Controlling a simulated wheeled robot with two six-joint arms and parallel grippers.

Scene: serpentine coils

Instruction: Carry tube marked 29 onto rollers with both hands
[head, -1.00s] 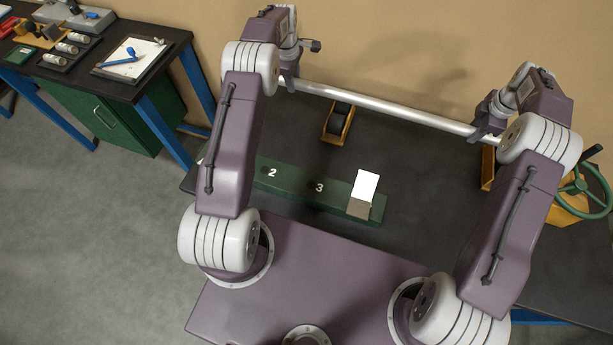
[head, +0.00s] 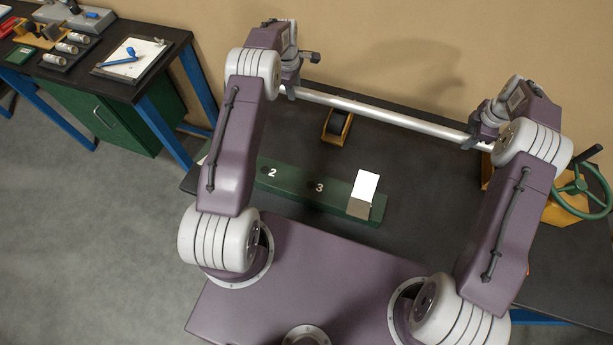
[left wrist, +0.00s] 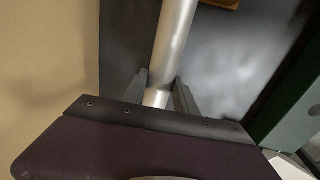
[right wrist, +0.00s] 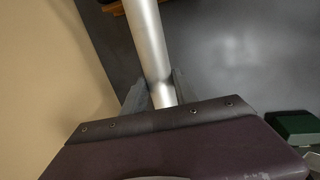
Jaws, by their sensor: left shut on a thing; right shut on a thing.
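A long silvery tube (head: 380,115) spans between my two grippers, held over the far part of the dark table. No number shows on it in these views. My left gripper (head: 288,92) is shut on its left end; the jaws sit on both sides of the tube (left wrist: 172,45) in the left wrist view. My right gripper (head: 474,141) is shut on it near its right end; the tube (right wrist: 148,40) also runs between the jaws in the right wrist view. A roller in an orange stand (head: 337,125) lies below the tube. Another orange stand (head: 487,168) is mostly hidden behind my right arm.
A green strip marked 2 and 3 (head: 290,180) lies on the table (head: 410,200), with a white folded card (head: 364,188) at its right end. A green handwheel (head: 583,188) on an orange base stands at the right. A side bench (head: 150,80) stands at the left.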

